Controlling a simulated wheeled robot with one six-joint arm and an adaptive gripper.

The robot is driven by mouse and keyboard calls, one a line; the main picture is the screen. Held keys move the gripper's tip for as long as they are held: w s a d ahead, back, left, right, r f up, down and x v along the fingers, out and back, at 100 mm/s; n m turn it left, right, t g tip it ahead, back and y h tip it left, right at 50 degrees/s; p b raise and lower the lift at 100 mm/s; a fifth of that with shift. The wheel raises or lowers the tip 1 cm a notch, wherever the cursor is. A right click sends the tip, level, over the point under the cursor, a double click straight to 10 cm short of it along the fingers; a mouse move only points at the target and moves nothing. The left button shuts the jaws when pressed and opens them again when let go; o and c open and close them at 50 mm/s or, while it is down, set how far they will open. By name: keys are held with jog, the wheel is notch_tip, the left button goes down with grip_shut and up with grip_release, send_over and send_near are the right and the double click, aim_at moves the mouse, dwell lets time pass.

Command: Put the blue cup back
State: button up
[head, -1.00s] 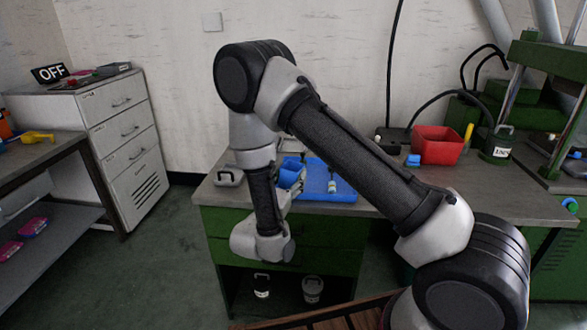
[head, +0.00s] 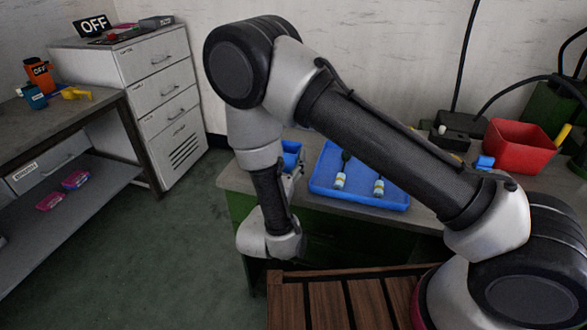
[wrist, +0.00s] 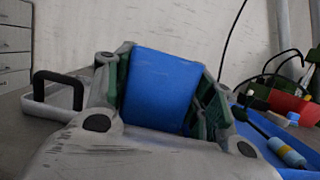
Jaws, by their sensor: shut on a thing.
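The blue cup (wrist: 163,88) fills the middle of the wrist view, held between the two fingers of my gripper (wrist: 160,105). My gripper is shut on it. In the head view the cup (head: 291,153) shows just past my wrist link, near the left end of the green workbench, partly hidden by my arm. From these frames I cannot tell whether the cup touches the bench. The blue tray (head: 322,187) lies right of the cup on the bench, with white-and-blue handled tools (head: 340,180) in it.
A red bin (head: 518,147) stands on the bench at right. A grey case with a black handle (wrist: 52,88) is left of my gripper. A dark side table (head: 75,115) holds orange, teal and yellow items. Drawers (head: 160,80) stand behind; a wooden slatted surface (head: 345,300) lies in front.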

jog(key=shift+f, duration=2.1)
jog(key=shift+f, duration=0.15)
jog(key=o, duration=1.6)
